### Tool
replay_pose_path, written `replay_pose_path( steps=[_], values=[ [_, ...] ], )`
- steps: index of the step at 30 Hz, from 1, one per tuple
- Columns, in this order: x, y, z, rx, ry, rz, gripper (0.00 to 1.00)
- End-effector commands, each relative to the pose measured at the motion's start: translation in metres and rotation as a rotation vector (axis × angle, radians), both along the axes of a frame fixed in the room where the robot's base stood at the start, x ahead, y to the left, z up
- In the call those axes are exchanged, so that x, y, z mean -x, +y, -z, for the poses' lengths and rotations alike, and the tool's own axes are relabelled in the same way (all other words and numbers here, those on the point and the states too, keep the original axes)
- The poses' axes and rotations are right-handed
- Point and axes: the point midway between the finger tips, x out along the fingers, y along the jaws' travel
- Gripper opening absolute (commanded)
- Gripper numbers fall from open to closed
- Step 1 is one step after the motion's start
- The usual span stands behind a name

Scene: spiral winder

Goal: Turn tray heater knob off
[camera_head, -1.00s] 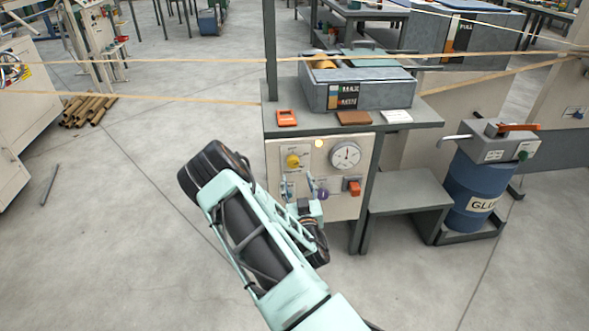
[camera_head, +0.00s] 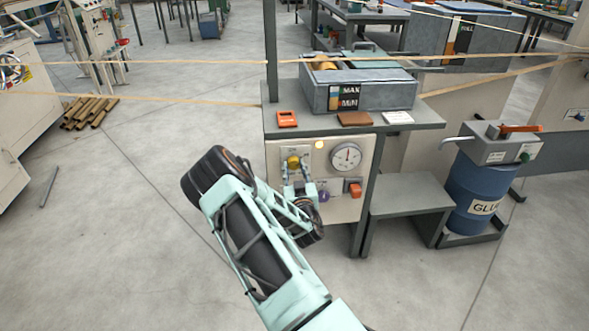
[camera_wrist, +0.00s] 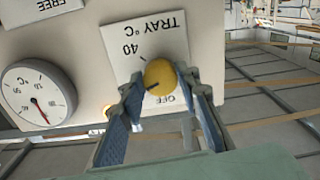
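The yellow tray heater knob (camera_head: 293,161) is on the upper left of the pale control panel (camera_head: 345,212). In the wrist view the knob (camera_wrist: 161,76) sits on a white plate marked "TRAY °C", "40" and "OFF", seen upside down. A dark mark on the knob points to the picture's lower left, not at the "OFF" label below right. My gripper (camera_wrist: 162,80) is open, with one fingertip on each side of the knob. Small gaps seem to remain; contact is not clear. My gripper also shows in the head view (camera_head: 293,170), just below the knob.
A dial gauge (camera_head: 346,157), a lit yellow lamp (camera_head: 320,145), a purple knob (camera_head: 323,196) and an orange switch (camera_head: 355,189) share the panel. The tabletop (camera_head: 425,113) overhangs it. A grey step (camera_head: 410,190) and blue glue drum (camera_head: 470,190) stand to the right.

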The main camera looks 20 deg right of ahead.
Motion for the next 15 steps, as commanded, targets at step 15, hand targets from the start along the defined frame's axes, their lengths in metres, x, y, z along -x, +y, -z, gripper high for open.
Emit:
replay_pose_path(
  steps=[15],
  values=[
    [0.0001,0.0,0.0009,0.037,0.011,0.0,0.05]
  ],
)
